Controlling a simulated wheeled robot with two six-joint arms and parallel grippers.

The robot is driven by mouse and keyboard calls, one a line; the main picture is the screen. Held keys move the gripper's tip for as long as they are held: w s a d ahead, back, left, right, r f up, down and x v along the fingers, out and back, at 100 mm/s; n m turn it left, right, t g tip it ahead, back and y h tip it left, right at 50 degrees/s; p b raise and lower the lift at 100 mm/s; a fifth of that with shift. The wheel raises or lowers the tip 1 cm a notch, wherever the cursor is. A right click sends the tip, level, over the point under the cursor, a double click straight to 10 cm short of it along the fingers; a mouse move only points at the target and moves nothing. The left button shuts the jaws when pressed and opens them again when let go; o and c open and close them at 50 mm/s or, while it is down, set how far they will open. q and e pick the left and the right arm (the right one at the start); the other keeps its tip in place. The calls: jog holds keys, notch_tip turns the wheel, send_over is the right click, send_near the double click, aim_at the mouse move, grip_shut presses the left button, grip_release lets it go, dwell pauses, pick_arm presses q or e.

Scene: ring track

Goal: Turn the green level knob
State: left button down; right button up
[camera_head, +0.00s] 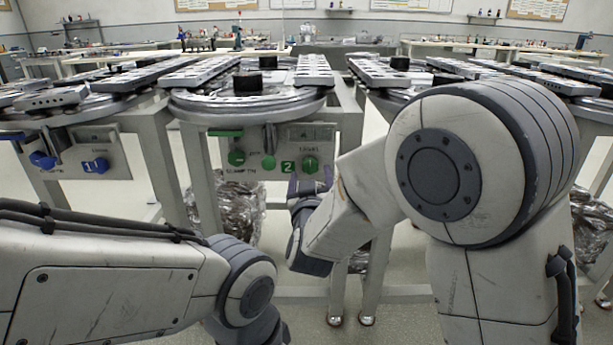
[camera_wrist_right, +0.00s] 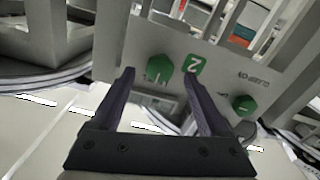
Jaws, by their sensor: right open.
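The green level knob (camera_head: 310,164) sits at the right of the grey panel under the middle ring table, right of the green "2" label (camera_head: 288,167). In the right wrist view, which is turned over, the level knob (camera_wrist_right: 160,67) shows left of the label (camera_wrist_right: 193,65). My right gripper (camera_head: 308,186) is just below and in front of the knob in the head view. In the wrist view my right gripper (camera_wrist_right: 160,78) is open, with the knob framed between its purple fingertips. I cannot tell whether they reach around it. My left gripper is out of view.
Another green knob (camera_head: 236,157) is at the panel's left; it also shows in the wrist view (camera_wrist_right: 243,105). The neighbouring left panel has blue knobs (camera_head: 101,166). The ring table (camera_head: 250,111) overhangs the green panel. Table legs (camera_head: 198,175) stand beside it.

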aim_at(310, 165)
jog(key=shift+w, duration=1.25)
grip_shut()
jog(key=shift+a, duration=0.25)
jog(key=shift+d, duration=0.1)
jog(key=shift+b, duration=0.3)
